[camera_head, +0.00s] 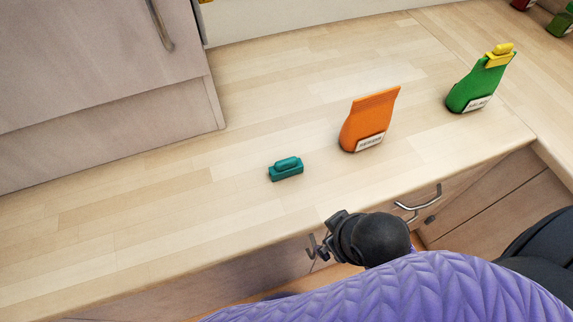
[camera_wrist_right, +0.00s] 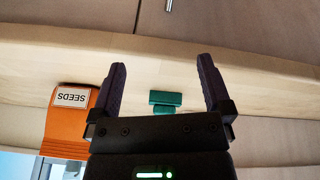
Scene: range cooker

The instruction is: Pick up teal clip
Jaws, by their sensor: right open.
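The teal clip (camera_head: 286,169) lies on the wooden counter, left of an orange bag, in the head view. It also shows in the right wrist view (camera_wrist_right: 166,98), beyond my right gripper (camera_wrist_right: 160,80) and between its two fingers in the picture. That gripper is open and empty, with the fingers spread wide. In the head view my right gripper (camera_head: 318,247) is near the counter's front edge, apart from the clip and closer to me. My left gripper is not in view.
The orange bag (camera_head: 368,122) stands on the counter right of the clip; it also shows in the right wrist view (camera_wrist_right: 68,120). A green bag (camera_head: 480,86) with a yellow clip (camera_head: 500,56) stands farther right. A cabinet (camera_head: 100,70) borders the left. Counter around the teal clip is clear.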

